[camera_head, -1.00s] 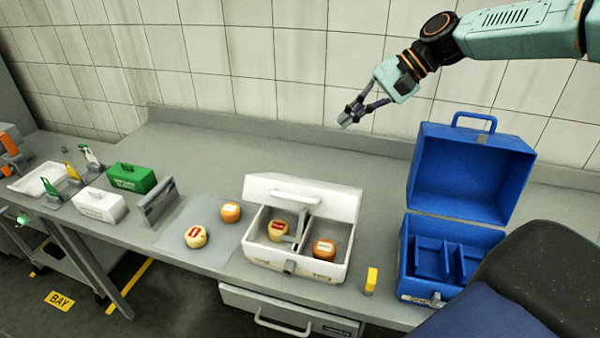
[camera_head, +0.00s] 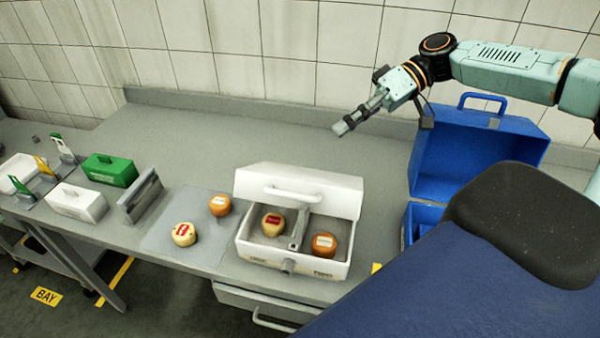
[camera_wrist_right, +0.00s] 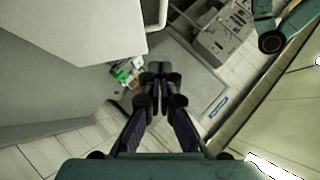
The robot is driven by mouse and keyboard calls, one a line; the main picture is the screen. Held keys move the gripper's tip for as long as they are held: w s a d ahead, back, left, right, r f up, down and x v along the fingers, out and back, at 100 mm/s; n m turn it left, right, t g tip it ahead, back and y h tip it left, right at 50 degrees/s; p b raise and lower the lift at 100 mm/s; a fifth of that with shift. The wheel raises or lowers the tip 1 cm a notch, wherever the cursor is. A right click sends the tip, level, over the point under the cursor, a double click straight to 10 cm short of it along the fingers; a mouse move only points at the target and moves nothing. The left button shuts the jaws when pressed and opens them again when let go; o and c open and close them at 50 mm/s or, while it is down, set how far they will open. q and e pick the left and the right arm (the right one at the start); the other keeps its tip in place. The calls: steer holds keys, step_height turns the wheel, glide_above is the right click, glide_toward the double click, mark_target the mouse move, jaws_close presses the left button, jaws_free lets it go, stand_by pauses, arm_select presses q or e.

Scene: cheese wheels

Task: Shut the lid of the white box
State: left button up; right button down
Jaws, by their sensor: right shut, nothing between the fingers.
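The white box (camera_head: 246,247) stands on the bench in the head view. Its lid (camera_head: 345,196) is raised over the rear, with the handle (camera_head: 290,194) showing, and the front stays uncovered. In the right wrist view the gripper's fingers (camera_wrist_right: 159,76) are together. A pale surface with a handle is at upper left there; I cannot tell surely what it is. My left gripper is out of view.
A blue box (camera_head: 470,150) with its lid up stands at the right, partly hidden. Two cheese wheels lie on a grey mat (camera_head: 160,232) left of the white box. Green (camera_head: 110,170) and white (camera_head: 78,202) small boxes stand further left. The bench behind the white box is clear.

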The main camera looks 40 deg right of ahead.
steer(key=b, duration=0.4)
glide_above(303, 179)
steer(key=f, duration=0.5)
steer(key=shift+s+d, duration=0.3)
steer(key=shift+s, duration=0.05)
steer(key=shift+s+a+f+p, duration=0.5)
steer(key=shift+s+a+f, duration=0.1)
steer(key=shift+s+a, duration=0.35)
steer(key=shift+s+a+f, duration=0.1)
steer(key=shift+a+f, duration=0.2)
steer(key=shift+f, duration=0.2)
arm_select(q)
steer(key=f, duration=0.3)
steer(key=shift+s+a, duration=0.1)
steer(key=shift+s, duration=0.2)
arm_select(e)
steer(key=shift+a+f, duration=0.1)
steer(key=shift+f, duration=0.1)
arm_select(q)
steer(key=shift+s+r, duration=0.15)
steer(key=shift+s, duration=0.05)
arm_select(e)
steer(key=shift+s+r, duration=0.1)
